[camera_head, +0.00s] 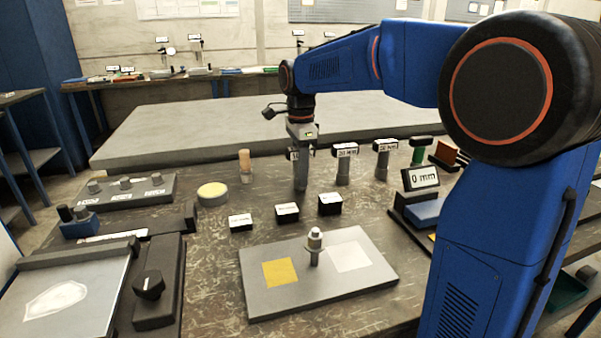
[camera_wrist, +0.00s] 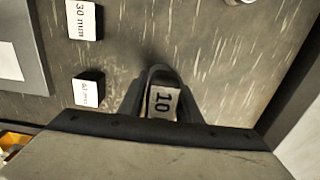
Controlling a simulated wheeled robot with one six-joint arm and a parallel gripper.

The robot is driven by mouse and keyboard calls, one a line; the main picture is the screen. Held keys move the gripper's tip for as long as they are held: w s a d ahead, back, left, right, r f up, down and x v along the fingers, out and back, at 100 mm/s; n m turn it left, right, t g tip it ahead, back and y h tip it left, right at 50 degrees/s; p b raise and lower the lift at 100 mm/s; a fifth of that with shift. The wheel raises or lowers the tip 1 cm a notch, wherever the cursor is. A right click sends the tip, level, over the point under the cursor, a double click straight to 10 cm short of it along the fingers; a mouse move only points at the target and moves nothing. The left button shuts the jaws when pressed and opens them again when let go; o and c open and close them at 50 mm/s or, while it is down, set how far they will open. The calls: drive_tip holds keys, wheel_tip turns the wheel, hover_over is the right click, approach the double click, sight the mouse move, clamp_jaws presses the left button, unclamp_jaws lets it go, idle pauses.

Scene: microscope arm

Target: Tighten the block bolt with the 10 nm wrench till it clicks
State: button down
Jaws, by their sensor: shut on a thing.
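My gripper (camera_head: 301,140) points down at the row of wrenches and is shut on the 10 Nm wrench (camera_head: 301,175), a grey upright cylinder. In the wrist view, my gripper (camera_wrist: 160,85) closes around its white label reading 10 (camera_wrist: 162,102). The wrench stands at or just above the table; I cannot tell if it touches. A grey block (camera_head: 150,190) with several bolt heads and labels lies at the left. A grey plate (camera_head: 320,295) at the front holds an upright bolt-like post (camera_head: 315,242). I cannot tell which bears the block bolt.
The 20 Nm wrench (camera_head: 345,168) and another labelled wrench (camera_head: 382,162) stand to the right. Three small black labelled blocks (camera_head: 287,213) lie in front. A wooden-topped bottle (camera_head: 246,165) and a round yellow-topped dish (camera_head: 212,194) stand left. A 0 mm display (camera_head: 422,178) stands right.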

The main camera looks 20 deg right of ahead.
wheel_tip(320, 180, up, 9)
drive_tip(key=shift+r, duration=0.1)
idle(0.3)
drive_tip(key=shift+s, duration=0.2)
